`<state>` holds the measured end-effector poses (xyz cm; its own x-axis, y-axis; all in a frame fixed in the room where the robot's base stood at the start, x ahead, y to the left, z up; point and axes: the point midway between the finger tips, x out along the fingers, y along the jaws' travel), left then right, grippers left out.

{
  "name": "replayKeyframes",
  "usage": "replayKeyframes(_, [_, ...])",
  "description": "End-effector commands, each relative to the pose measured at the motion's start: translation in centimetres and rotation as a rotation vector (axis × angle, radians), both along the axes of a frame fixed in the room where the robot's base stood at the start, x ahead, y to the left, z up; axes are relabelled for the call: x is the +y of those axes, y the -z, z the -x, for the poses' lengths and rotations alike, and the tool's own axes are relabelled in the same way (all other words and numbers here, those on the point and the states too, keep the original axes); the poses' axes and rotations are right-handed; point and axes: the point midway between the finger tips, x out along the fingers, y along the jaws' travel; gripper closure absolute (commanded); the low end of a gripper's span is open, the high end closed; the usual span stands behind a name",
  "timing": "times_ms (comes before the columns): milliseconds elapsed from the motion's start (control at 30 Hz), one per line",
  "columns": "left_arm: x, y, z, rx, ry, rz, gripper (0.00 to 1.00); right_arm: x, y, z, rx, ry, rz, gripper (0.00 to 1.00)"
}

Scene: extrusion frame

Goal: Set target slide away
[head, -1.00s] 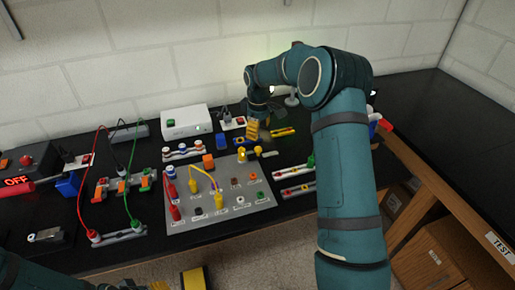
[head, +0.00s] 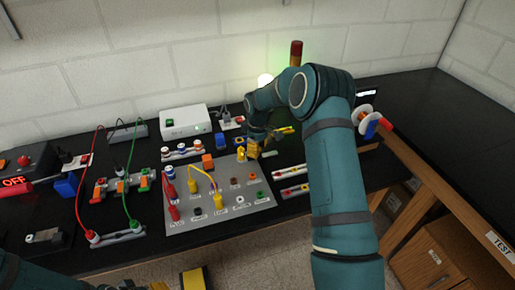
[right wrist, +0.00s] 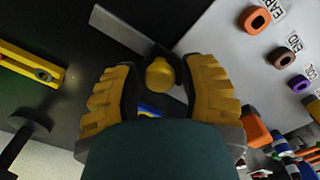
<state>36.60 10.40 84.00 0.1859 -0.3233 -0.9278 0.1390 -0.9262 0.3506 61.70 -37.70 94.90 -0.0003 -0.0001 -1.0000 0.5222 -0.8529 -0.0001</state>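My right gripper (head: 253,148) is low over the bench at the panel's upper right corner. In the right wrist view, my right gripper (right wrist: 160,85) has its yellow fingers apart, one on each side of a rounded yellow knob (right wrist: 160,74). Dark gaps show between knob and fingers. A grey flat strip (right wrist: 125,28) lies just beyond the knob. No piece is clearly marked as the target slide.
The grey socket panel (head: 240,208) with plugs and cables is left of my right gripper; its orange socket (right wrist: 257,19) is close in the wrist view. A yellow slotted bar (right wrist: 35,67) lies on the other side.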

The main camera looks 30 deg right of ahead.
Motion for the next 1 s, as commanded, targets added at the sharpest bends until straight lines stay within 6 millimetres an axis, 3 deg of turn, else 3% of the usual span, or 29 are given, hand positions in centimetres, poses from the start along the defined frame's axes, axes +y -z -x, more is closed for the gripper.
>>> replayKeyframes(33, [0.0, 0.0, 0.0, 0.000, 0.000, 0.000, 0.53, 0.0, 0.0, 0.0, 0.000, 0.000, 0.000, 0.81])
replayKeyframes(100, [0.0, 0.0, 0.0, 0.000, 0.000, 0.000, 0.53, 0.0, 0.0, 0.0, 0.000, 0.000, 0.000, 1.00])
replayKeyframes(367, [0.0, 0.0, 0.0, 0.000, 0.000, 0.000, 0.53, -0.1, 0.0, 0.0, 0.000, 0.000, 0.000, 1.00])
replayKeyframes(667, [0.0, 0.1, 0.0, 0.000, 0.000, 0.000, 0.53, -3.6, 0.0, 0.8, -0.001, 0.003, 0.001, 1.00])
replayKeyframes(933, [0.0, 0.1, 0.0, 0.000, 0.000, 0.000, 0.53, -3.6, 0.0, 0.9, 0.000, -0.001, 0.000, 1.00])
replayKeyframes(967, [0.0, 0.1, 0.0, 0.000, 0.000, 0.000, 0.53, -3.6, 0.0, 0.9, 0.001, -0.001, 0.000, 0.65])
replayKeyframes(1000, [0.0, 0.1, 0.0, 0.000, 0.000, 0.000, 0.53, -3.6, 0.0, 0.9, 0.001, -0.001, 0.000, 0.51])
